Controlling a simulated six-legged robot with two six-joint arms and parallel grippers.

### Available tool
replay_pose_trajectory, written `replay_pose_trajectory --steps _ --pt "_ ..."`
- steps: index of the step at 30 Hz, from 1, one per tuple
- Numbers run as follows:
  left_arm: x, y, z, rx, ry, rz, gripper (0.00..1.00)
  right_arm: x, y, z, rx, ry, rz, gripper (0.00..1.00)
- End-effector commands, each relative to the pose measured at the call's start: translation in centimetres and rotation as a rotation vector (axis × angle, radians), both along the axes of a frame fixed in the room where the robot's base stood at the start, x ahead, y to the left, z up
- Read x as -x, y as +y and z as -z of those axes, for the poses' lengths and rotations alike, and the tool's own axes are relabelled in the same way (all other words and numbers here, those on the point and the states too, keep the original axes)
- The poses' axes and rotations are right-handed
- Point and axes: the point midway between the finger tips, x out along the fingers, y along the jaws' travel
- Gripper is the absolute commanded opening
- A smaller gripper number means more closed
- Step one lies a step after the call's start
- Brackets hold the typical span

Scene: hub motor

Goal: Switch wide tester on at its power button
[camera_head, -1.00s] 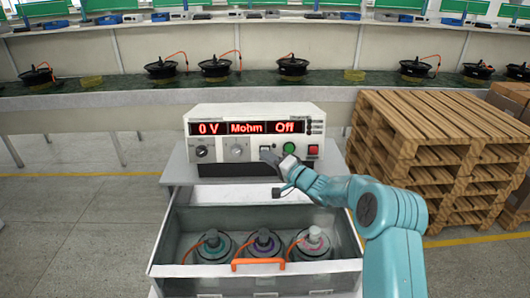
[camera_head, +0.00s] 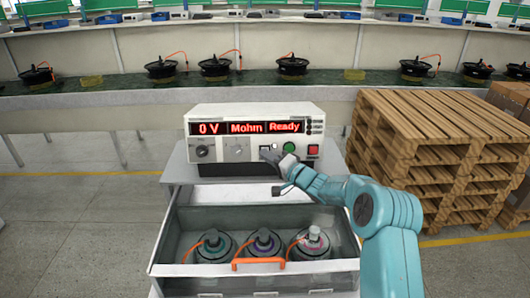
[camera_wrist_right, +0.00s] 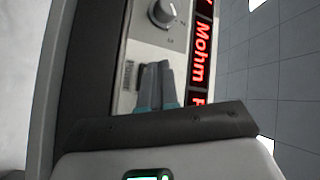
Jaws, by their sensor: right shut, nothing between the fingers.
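The wide tester (camera_head: 221,143) is a white box with a red display and stands on the grey cart. Its display (camera_head: 246,128) reads "0 V", "Mohm" and "Ready". My left gripper is not in view.
A green button (camera_head: 289,148) and a red button (camera_head: 313,150) sit to the right on the panel. Stacked wooden pallets (camera_head: 430,150) stand close to the right.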

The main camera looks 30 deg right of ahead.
Motion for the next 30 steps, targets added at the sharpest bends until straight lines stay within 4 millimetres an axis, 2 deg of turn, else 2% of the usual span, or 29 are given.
replay_pose_trajectory --steps 30 --pt "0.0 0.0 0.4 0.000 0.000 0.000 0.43 2.0 1.2 -0.6 -0.001 0.000 0.000 0.00"
